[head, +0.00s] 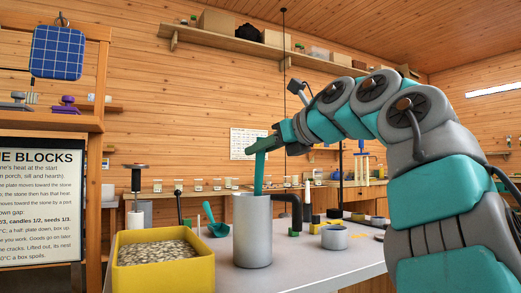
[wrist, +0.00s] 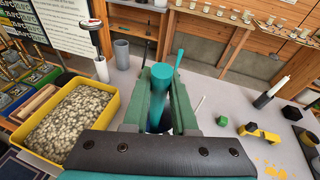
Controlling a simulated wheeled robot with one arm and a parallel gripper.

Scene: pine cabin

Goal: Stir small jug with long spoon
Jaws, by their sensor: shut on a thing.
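The small jug (head: 252,232) is a tall grey cylinder standing upright on the grey table in the head view. A dark bent piece like a handle shows at its right side. The long spoon (head: 260,172) is teal and stands nearly upright, its lower end hidden by the jug's wall, seemingly inside the mouth. My gripper (head: 269,145) is shut on the spoon's upper part, above the jug. In the wrist view the spoon (wrist: 162,78) is between my gripper's fingers (wrist: 160,85). The jug is mostly hidden there.
A yellow tray (head: 124,275) of pebbles stands close left of the jug. A teal scoop (head: 215,227) is behind it. A low grey cup (head: 334,238) and a white candle-like stick (head: 307,192) stand to the right. A grey cylinder (wrist: 121,55) stands farther back.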

